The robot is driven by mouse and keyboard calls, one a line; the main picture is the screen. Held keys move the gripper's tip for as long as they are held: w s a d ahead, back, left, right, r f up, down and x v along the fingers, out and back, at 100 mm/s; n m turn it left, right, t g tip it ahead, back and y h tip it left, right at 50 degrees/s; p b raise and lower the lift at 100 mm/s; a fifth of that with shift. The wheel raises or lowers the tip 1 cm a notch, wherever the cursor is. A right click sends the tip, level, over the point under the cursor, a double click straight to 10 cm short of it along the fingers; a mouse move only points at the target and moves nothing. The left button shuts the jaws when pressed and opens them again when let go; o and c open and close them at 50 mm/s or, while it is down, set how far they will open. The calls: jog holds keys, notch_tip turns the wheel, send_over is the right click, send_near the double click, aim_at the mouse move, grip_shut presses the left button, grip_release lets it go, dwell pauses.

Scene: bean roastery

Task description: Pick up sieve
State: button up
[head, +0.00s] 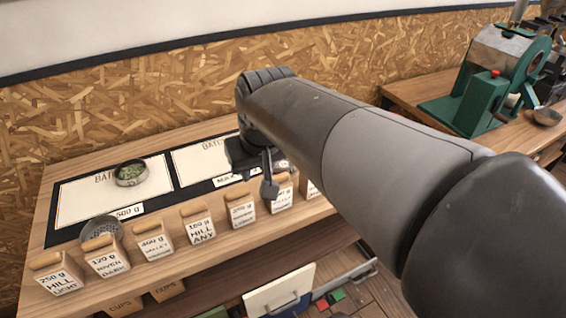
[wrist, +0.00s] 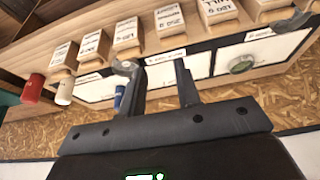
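The sieve (head: 101,229) looks like a round grey perforated bowl. In the head view it sits at the front left of the bench, partly behind the labelled bags. A grey shape at the right edge of the wrist view may be it, but I cannot tell. My gripper (head: 262,172) is over the right part of the bench, well to the right of the sieve. In the wrist view my gripper (wrist: 159,72) has its two fingers apart with nothing between them. A small metal object (wrist: 126,67) shows beside one fingertip; whether they touch is unclear.
A row of labelled bags (head: 201,223) lines the bench's front edge. A dish of green beans (head: 131,173) stands on the left white panel (head: 80,200). An open drawer (head: 280,292) is below.

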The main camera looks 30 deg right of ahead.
jog(key=w+d+f+g, duration=0.1)
jog(key=w+d, duration=0.2)
jog(key=w, duration=0.4)
jog(key=w+d+f+g, duration=0.1)
jog(key=w+d, duration=0.2)
jog(key=w, duration=0.4)
jog(key=m+g, duration=0.1)
jog(key=g, duration=0.1)
send_near(284, 162)
jog(key=a+r, duration=0.4)
jog(key=a, duration=0.1)
notch_tip(284, 162, down, 4)
jog(key=shift+f, duration=0.1)
jog(key=shift+a+f, duration=0.15)
jog(key=shift+f, duration=1.25)
jog(key=shift+a+f, duration=0.1)
jog(key=shift+f, duration=1.35)
jog(key=shift+c, duration=0.5)
grip_shut()
